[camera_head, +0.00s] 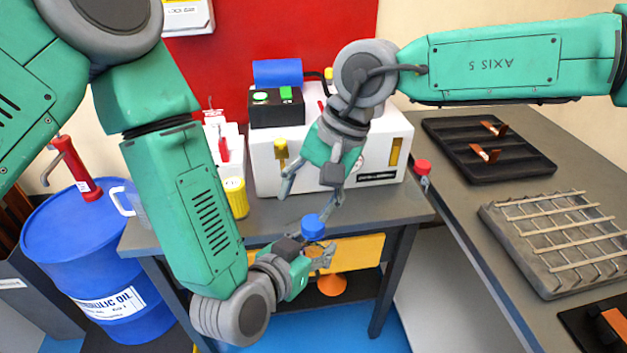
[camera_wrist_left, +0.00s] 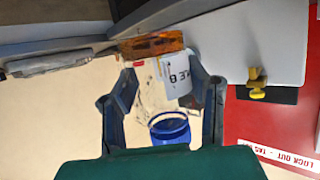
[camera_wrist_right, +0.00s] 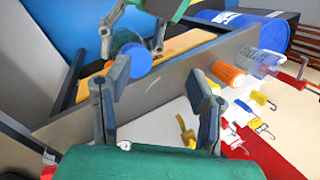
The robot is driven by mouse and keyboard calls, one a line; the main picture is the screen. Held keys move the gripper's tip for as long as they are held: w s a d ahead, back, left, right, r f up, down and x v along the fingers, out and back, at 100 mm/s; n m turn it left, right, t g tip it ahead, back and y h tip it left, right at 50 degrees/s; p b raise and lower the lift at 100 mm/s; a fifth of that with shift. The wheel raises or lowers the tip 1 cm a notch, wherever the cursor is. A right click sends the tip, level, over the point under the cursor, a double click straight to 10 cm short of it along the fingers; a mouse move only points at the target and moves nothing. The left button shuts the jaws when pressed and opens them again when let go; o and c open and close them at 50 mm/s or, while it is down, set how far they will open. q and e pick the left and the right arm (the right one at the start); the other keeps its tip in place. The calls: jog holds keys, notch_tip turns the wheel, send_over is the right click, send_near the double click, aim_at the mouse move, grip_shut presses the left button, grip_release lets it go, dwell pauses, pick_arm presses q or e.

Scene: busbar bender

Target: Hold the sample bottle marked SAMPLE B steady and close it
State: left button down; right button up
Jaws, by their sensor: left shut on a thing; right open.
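My left gripper (camera_head: 318,257) is shut on the sample bottle, in front of the workbench. In the left wrist view the clear bottle (camera_wrist_left: 148,88) is between the fingers (camera_wrist_left: 160,92), its white label (camera_wrist_left: 179,76) showing "E B". Its blue cap (camera_head: 313,227) is at the bottle's top; it also shows in the left wrist view (camera_wrist_left: 170,128) and right wrist view (camera_wrist_right: 136,60). I cannot tell how tightly the cap sits. My right gripper (camera_head: 312,190) is open and empty, above the cap and apart from it. Its fingers (camera_wrist_right: 157,100) show in the right wrist view.
A white machine (camera_head: 380,160) stands on the workbench behind the grippers. Racks (camera_head: 565,245) lie on the right table. A blue oil drum (camera_head: 75,240) stands left.

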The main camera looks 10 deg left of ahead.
aim_at(313, 221)
jog(key=n+h, duration=0.1)
jog(key=n, duration=0.1)
jog(key=r+n+h, duration=0.1)
jog(key=n, duration=0.1)
jog(key=shift+n, duration=0.4)
jog(key=n, duration=0.2)
jog(key=r+n+h, duration=0.1)
jog(key=d+r+n+t+h, duration=0.1)
jog(key=n, duration=0.1)
jog(key=shift+w+n, duration=0.15)
jog(key=shift+n, duration=0.15)
jog(key=shift+f, duration=0.1)
jog(key=shift+f, duration=4)
grip_shut()
